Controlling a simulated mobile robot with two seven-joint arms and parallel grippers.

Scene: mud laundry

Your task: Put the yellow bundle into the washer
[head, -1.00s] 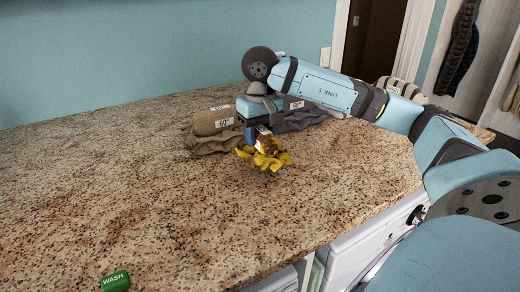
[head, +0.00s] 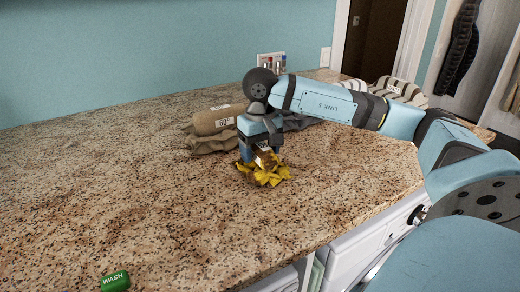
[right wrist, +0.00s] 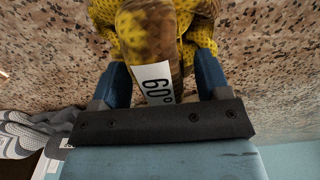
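The yellow bundle (head: 268,176) lies on the speckled counter, its cloth crumpled around a mottled yellow-brown roll. In the right wrist view, the bundle (right wrist: 148,30) carries a white "60°" label. My right gripper (head: 262,152) is right over it, pointing down. Its blue fingers (right wrist: 164,80) stand open on both sides of the roll, with a gap showing at the right finger. Contact at the left finger is unclear. A white appliance front (head: 360,243) with a dark knob shows under the counter; I cannot tell whether it is the washer. My left gripper is out of view.
A brown bundle (head: 212,122) lies just behind and left of my right gripper. A grey bundle (head: 300,123) is partly hidden behind my arm, and a striped bundle (head: 402,91) lies farther right. A green WASH tag (head: 115,281) is at the front. The counter's left is clear.

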